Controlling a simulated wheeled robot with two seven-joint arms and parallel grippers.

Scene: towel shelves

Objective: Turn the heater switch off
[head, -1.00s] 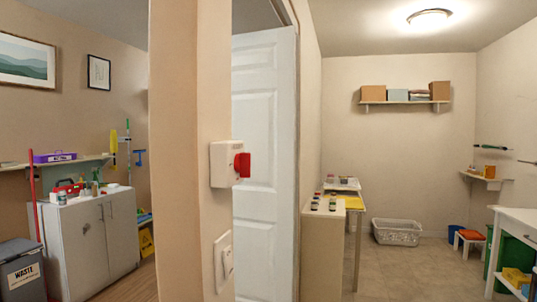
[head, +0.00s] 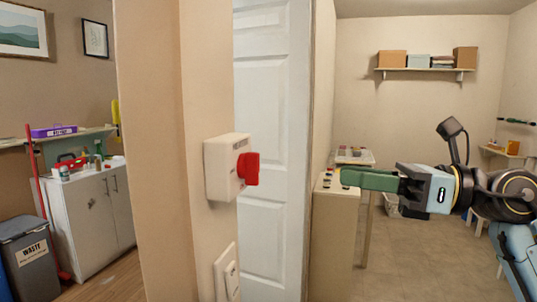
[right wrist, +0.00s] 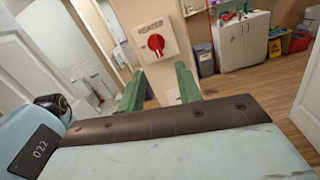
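The heater switch is a white box (head: 223,167) with a red rotary knob (head: 249,168), fixed to the wall edge near the middle of the head view. In the right wrist view the box (right wrist: 143,32) carries a "HEATER" label, and its red knob (right wrist: 156,43) lies beyond the fingertips. My right gripper (head: 345,176) comes in from the right with its green fingers pointing left toward the knob, apart from it. In the right wrist view its two fingers (right wrist: 160,80) stand apart with nothing between them. My left gripper is not in view.
A white wall plate (head: 226,272) sits below the switch box. A white door (head: 270,120) stands behind it. A narrow beige cabinet (head: 333,245) with small items on top is below my right gripper. The space between gripper and knob looks clear.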

